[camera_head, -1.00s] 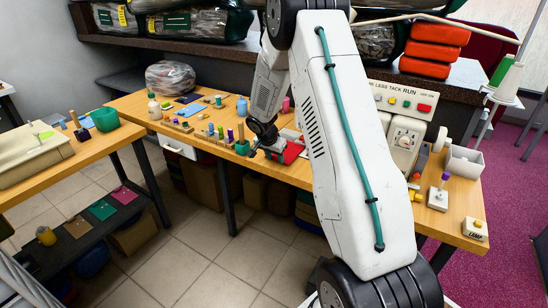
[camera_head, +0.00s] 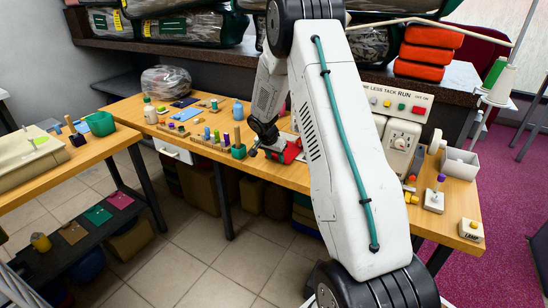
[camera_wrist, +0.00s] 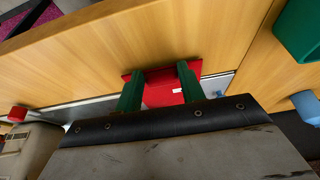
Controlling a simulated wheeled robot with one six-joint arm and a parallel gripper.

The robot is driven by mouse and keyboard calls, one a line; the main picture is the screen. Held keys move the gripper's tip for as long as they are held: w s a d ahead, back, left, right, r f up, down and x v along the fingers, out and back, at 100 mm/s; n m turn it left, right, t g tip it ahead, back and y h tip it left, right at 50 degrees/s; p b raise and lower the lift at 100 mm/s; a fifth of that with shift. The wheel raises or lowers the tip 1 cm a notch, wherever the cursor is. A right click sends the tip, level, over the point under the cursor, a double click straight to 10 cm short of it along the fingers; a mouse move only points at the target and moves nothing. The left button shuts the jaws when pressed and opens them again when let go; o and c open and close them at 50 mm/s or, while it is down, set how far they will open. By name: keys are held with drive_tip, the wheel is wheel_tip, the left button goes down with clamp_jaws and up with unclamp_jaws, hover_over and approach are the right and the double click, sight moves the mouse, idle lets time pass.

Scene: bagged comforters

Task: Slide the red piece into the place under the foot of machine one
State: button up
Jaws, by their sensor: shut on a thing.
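The red piece (camera_wrist: 162,88) is a flat red plate with a small white mark. In the wrist view it sits between the two green fingers of my gripper (camera_wrist: 161,92), which is shut on it. In the head view the red piece (camera_head: 288,152) shows at my gripper (camera_head: 264,146), low over or on the wooden table; I cannot tell which. The white machine (camera_head: 400,135) with a "TACK RUN" panel stands right of my arm. Its foot and the place under it are hidden behind my arm, and no machine number is readable.
Pegs in a wooden block (camera_head: 208,143) and a green cup (camera_head: 238,151) stand left of my gripper. A white bin (camera_head: 460,163), a joystick box (camera_head: 434,197) and a lamp box (camera_head: 471,229) stand at the right. A blue thing (camera_wrist: 308,104) shows at the wrist view's right edge.

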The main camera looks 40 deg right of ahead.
drive_tip(key=shift+f, duration=0.15)
drive_tip(key=o, duration=1.7)
drive_tip(key=shift+d+v, duration=0.2)
drive_tip(key=shift+v, duration=1.5)
drive_tip(key=shift+d+v, duration=0.15)
drive_tip(key=shift+v, duration=1.55)
drive_tip(key=shift+w, duration=0.1)
drive_tip(key=v, duration=0.8)
drive_tip(key=shift+d, duration=0.1)
